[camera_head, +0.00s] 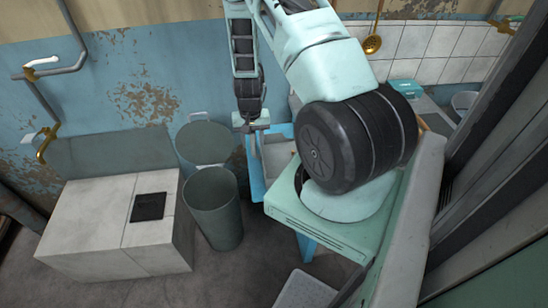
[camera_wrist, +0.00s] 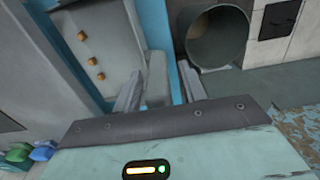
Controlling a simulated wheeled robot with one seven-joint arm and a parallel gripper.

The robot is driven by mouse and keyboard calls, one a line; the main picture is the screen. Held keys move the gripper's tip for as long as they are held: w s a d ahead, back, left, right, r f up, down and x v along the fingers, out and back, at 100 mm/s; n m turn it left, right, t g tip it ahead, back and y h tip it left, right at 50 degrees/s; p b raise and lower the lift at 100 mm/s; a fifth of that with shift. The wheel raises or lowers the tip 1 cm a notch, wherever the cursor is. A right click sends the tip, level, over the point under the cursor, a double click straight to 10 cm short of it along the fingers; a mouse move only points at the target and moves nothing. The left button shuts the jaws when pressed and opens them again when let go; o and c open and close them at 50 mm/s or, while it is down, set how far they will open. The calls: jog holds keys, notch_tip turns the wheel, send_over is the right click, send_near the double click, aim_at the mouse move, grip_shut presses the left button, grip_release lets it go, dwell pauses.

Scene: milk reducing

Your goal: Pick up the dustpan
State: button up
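My gripper (camera_wrist: 161,70) points down, with its two grey fingers clearly apart in the wrist view. In the head view my gripper (camera_head: 254,124) hangs over the blue stand. A pale grey, pan-like thing (camera_wrist: 112,72) lies left of the fingers in the wrist view, with several small orange-brown cubes on it. It also seems to show in the head view (camera_head: 276,156), below the gripper, partly hidden by my arm. I cannot tell for sure that this is the dustpan. A grey block-like part (camera_wrist: 156,88) shows between the fingers; I cannot tell whether they touch it.
A blue-edged stand (camera_head: 256,175) is under the gripper. Two grey bins stand left of it, one in front (camera_head: 214,205) and one behind (camera_head: 203,142). A pale tiled block (camera_head: 95,215) with a black square stands further left. The wall is close behind.

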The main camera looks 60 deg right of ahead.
grip_shut()
jog(key=shift+r, duration=0.1)
